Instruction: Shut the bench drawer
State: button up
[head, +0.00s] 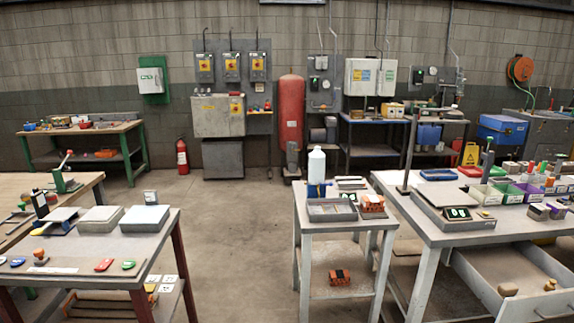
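The bench drawer (520,268) is pulled open under the grey workbench (455,232) at the right. It is a wide, shallow light-grey drawer, cut off by the right and bottom edges of the head view. Two small brownish things (508,289) are in its near part, one to the left and one to the right. The far part of the drawer floor looks bare. A handle cannot be made out clearly. My gripper is not in view.
A narrow grey table (310,228) with a white bottle (316,165) and an orange brick (373,203) stands left of the workbench. Another table (100,245) stands at the left. Open concrete floor (235,225) lies between them.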

aim_at(483, 267)
jog(key=u, duration=1.6)
jog(key=k, duration=0.1)
jog(key=z, duration=3.1)
jog(key=i, duration=0.55)
jog(key=z, duration=0.15)
jog(key=k, duration=0.55)
jog(key=u, duration=0.05)
